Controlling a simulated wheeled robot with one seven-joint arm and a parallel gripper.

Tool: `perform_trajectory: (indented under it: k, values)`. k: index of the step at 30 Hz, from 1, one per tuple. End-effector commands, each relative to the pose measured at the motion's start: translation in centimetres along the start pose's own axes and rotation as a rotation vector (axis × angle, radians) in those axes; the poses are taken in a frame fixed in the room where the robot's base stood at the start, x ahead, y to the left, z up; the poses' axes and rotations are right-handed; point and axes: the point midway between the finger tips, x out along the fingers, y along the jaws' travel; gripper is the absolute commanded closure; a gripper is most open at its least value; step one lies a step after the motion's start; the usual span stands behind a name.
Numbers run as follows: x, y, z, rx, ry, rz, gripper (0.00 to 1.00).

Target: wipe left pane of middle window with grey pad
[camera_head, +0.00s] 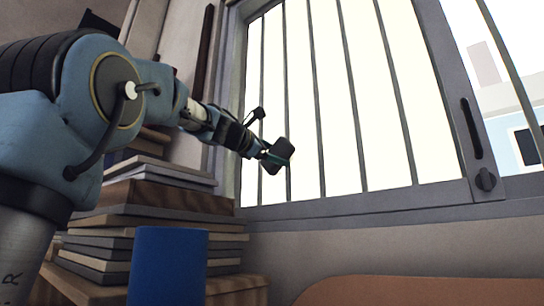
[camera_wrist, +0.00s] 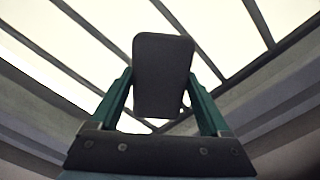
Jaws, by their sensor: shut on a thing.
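My gripper (camera_head: 266,157) is shut on a dark grey pad (camera_head: 277,155), held in front of the lower left part of the barred window pane (camera_head: 345,100). In the wrist view the pad (camera_wrist: 163,75) stands between the two green fingers (camera_wrist: 162,105), with bright glass and dark bars behind it. I cannot tell whether the pad touches the glass or the bars. The pane's grey frame (camera_head: 360,207) runs along the bottom, with a dark handle and knob at the right.
Stacked books (camera_head: 150,215) stand at the lower left, below my arm. A blue object (camera_head: 168,265) is in front of them. A brown rounded surface (camera_head: 430,291) lies at the lower right. Vertical bars (camera_head: 316,100) cross the pane.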

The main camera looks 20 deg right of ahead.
Motion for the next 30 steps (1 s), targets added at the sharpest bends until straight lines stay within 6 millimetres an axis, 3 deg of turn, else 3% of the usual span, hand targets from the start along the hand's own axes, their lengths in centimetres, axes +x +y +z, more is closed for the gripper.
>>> perform_trajectory:
  k: [7, 13, 30]
  values:
    - [-0.1, -1.6, 1.9, -0.001, -0.006, -0.006, 0.72]
    - [0.1, -2.0, 2.4, -0.001, -0.004, -0.006, 0.72]
    - [0.1, 0.2, -0.6, -0.001, 0.001, -0.002, 0.72]
